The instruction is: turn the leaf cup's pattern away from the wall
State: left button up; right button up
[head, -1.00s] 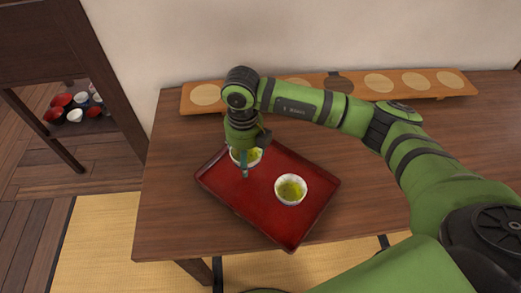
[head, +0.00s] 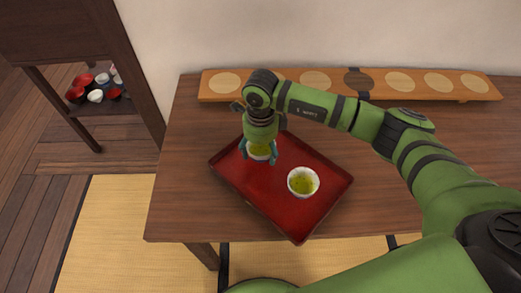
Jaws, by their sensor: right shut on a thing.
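Two pale cups with yellow-green tea are on the red tray. My right gripper (head: 259,155) comes down over the rear-left cup (head: 259,150) and is shut on it, a finger on its left and right sides. The gripper hides part of this cup, and I cannot tell whether it touches the tray. The other cup (head: 303,183) stands upright and free, nearer the tray's front-right. Both patterns are too small to make out, so I cannot tell which is the leaf cup. My left gripper is not in view.
The red tray (head: 297,228) lies at an angle on the wooden table (head: 185,205). A long wooden board (head: 449,95) with round pale spots lies along the wall (head: 400,35). A shelf with red and white bowls (head: 95,96) stands at left. The table left of the tray is clear.

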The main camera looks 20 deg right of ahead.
jog(key=n, duration=0.4)
jog(key=shift+n, duration=0.3)
jog(key=shift+f+n+b, duration=0.1)
jog(key=shift+n+b, duration=0.4)
jog(key=shift+b, duration=0.1)
jog(key=n+b, duration=0.2)
jog(key=n, duration=0.1)
jog(key=shift+b, duration=0.3)
jog(key=n+b, duration=0.3)
jog(key=n, duration=0.2)
jog(key=shift+b, duration=0.4)
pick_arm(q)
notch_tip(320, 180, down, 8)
pick_arm(e)
jog(key=shift+n, duration=0.4)
jog(key=shift+n+b, duration=0.5)
jog(key=shift+b, duration=0.05)
jog(key=shift+n+b, duration=0.6)
jog(key=shift+n, duration=0.1)
jog(key=shift+f+b, duration=0.5)
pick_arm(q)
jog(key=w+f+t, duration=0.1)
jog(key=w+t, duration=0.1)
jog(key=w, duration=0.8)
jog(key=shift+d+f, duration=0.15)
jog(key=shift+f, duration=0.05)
pick_arm(e)
jog(key=shift+f, duration=0.1)
